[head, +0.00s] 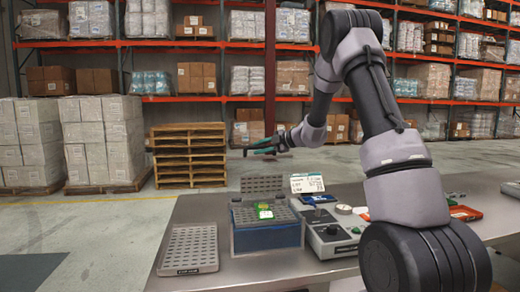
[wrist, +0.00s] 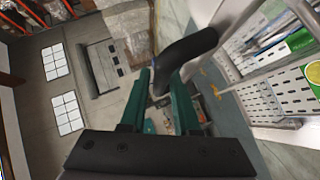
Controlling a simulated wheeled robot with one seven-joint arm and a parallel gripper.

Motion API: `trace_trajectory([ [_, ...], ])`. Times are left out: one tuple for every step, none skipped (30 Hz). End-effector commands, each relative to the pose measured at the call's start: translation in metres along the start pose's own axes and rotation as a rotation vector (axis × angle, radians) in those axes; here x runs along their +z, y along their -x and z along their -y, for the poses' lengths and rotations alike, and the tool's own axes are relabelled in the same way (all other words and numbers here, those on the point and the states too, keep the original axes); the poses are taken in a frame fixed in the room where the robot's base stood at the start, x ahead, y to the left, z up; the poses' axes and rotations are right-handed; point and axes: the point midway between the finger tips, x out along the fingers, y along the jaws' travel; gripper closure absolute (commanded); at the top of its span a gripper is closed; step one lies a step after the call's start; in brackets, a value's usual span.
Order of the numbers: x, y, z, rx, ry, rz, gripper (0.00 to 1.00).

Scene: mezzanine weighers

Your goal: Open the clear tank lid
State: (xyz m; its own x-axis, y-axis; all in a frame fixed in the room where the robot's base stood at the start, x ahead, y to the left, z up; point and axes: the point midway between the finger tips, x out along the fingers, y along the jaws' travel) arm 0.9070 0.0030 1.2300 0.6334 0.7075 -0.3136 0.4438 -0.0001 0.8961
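No clear tank lid can be made out for certain. The nearest candidate is a blue box (head: 268,238) on the bench, with a grey perforated top and an upright perforated panel (head: 262,184) at its back. A black curved shape beyond the fingertips cannot be identified.
The grey bench (head: 205,278) also holds a perforated rack (head: 190,249) at left, a grey device (head: 331,238), a white sign (head: 307,183) and a red tray (head: 465,213) at right. Pallets (head: 188,155) and loaded shelves stand behind. The air around my gripper looks clear.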

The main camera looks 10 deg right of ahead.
Motion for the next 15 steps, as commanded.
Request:
trace_trajectory([
  [0.0,0.0,0.0,0.0,0.0,0.0,0.5],
  [0.0,0.0,0.0,0.0,0.0,0.0,0.5],
  [0.0,0.0,0.0,0.0,0.0,0.0,0.5],
  [0.0,0.0,0.0,0.0,0.0,0.0,0.5],
  [0.0,0.0,0.0,0.0,0.0,0.0,0.5],
  [0.0,0.0,0.0,0.0,0.0,0.0,0.5],
  [0.0,0.0,0.0,0.0,0.0,0.0,0.5],
  [0.0,0.001,0.0,0.0,0.0,0.0,0.5],
  [0.0,0.002,0.0,0.0,0.0,0.001,0.5],
  [0.0,0.004,0.0,0.0,0.0,0.001,0.5],
  [0.001,0.007,0.0,0.0,0.0,0.002,0.5],
  [0.001,0.011,0.0,0.001,0.0,0.002,0.5],
  [0.001,0.015,0.0,0.001,-0.001,0.002,0.5],
  [0.001,0.021,0.0,0.001,-0.001,0.002,0.5],
  [0.001,0.029,-0.001,0.002,0.0,0.003,0.5],
])
